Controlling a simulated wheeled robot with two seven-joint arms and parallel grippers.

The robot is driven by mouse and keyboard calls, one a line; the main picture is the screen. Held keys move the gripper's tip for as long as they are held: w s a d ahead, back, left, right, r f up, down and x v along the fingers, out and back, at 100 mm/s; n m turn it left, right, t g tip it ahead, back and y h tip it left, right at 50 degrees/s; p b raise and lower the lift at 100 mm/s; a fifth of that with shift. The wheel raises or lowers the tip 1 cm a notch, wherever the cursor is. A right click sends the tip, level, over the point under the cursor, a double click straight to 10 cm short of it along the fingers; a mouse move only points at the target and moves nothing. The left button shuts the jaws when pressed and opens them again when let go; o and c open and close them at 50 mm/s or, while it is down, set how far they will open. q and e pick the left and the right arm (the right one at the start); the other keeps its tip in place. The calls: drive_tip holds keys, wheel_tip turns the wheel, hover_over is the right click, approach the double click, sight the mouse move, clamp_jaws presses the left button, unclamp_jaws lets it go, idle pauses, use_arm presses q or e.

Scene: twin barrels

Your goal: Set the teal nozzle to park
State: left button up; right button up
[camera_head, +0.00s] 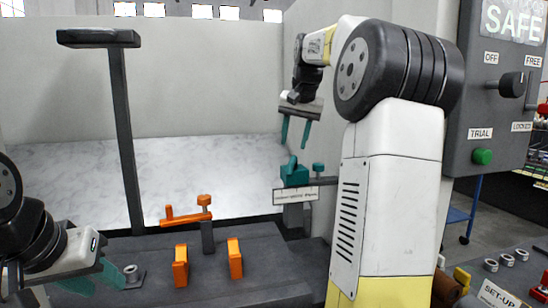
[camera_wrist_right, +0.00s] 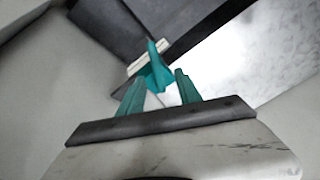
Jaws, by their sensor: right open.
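The teal nozzle (camera_head: 294,174) is a small block with a raised pointed part, on a dark stand behind a white label plate. It also shows in the right wrist view (camera_wrist_right: 156,72), beyond and between the fingertips. My right gripper (camera_head: 295,145) has teal fingers pointing down, spread apart and empty, just above the nozzle and not visibly touching it. The label's small print is unreadable. My left gripper (camera_head: 95,280) is at the lower left with its teal fingers apart, and nothing shows between them.
An orange lever (camera_head: 187,216) stands on a dark post, with two orange blocks (camera_head: 235,258) nearby. A dark upright post (camera_head: 125,140) rises at left. A control panel (camera_head: 500,85) at right reads SAFE and has a black knob and green button. The marble-patterned surface (camera_head: 200,165) is clear.

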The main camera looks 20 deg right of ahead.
sight(293, 159)
drive_tip(key=shift+m, duration=0.3)
drive_tip(key=w+f, duration=0.1)
drive_tip(key=f, duration=0.1)
drive_tip(key=w+d+f, duration=0.1)
drive_tip(key=w+f, duration=0.1)
drive_tip(key=w+d+f, duration=0.1)
drive_tip(key=w+f, duration=0.1)
drive_tip(key=shift+w+f, duration=0.1)
drive_tip(key=shift+f, duration=0.3)
clamp_jaws()
idle(1.0)
